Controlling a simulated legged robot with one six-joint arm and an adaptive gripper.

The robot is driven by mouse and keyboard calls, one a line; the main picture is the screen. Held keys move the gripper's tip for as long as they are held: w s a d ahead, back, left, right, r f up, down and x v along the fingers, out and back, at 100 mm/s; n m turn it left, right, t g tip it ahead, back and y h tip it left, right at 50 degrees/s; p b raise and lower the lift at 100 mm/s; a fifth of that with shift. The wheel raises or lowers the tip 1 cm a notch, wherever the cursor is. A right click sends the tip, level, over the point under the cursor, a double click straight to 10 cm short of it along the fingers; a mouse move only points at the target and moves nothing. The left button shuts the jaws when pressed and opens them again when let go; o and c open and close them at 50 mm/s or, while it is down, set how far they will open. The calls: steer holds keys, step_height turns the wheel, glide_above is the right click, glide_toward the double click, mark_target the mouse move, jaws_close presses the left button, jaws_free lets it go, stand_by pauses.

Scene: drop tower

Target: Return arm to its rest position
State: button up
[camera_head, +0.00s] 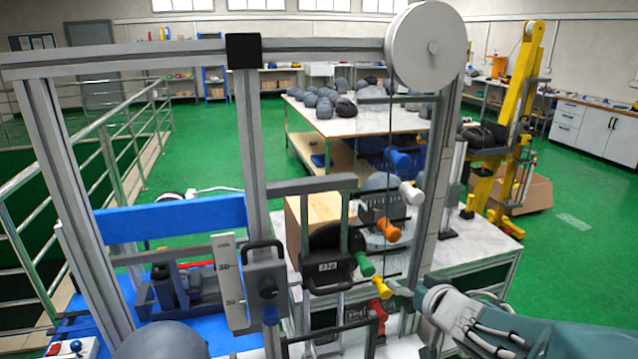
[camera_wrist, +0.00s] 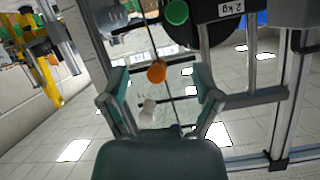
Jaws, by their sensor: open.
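My gripper (camera_wrist: 160,82) is open and empty, its two fingers spread apart in the wrist view. In the head view my arm comes in from the lower right, and its end is beside the drop tower (camera_head: 250,150). Beyond the fingers in the wrist view are an orange knob (camera_wrist: 156,72) and a white knob (camera_wrist: 147,112); a green knob (camera_wrist: 176,12) is above. I cannot tell whether a finger touches anything. The head view shows the orange knob (camera_head: 388,230), green knob (camera_head: 364,264), yellow knob (camera_head: 381,287) and white knob (camera_head: 410,193).
The tower's black 2 kg weight (camera_head: 328,268) hangs between metal rails close to my gripper. A white pulley wheel (camera_head: 427,46) tops the frame. Behind stand a table with grey helmets (camera_head: 352,122) and a yellow stand (camera_head: 515,110). Green floor (camera_head: 580,260) is clear at right.

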steer(key=s+d+r+m+g+h, duration=0.2)
steer(key=s+r+h, duration=0.2)
steer(key=s+h, duration=0.25)
steer(key=s+a+f+n+g+y, duration=0.1)
steer(key=s+a+g+y, duration=0.1)
steer(key=s, duration=0.5)
steer(key=s+a+f+n+g+y, duration=0.1)
steer(key=s+a+g, duration=0.2)
steer(key=s+a, duration=0.3)
steer(key=shift+s+a+f+g+y, duration=0.15)
steer(key=shift+s+f+g+y, duration=0.25)
steer(key=shift+s, duration=0.6)
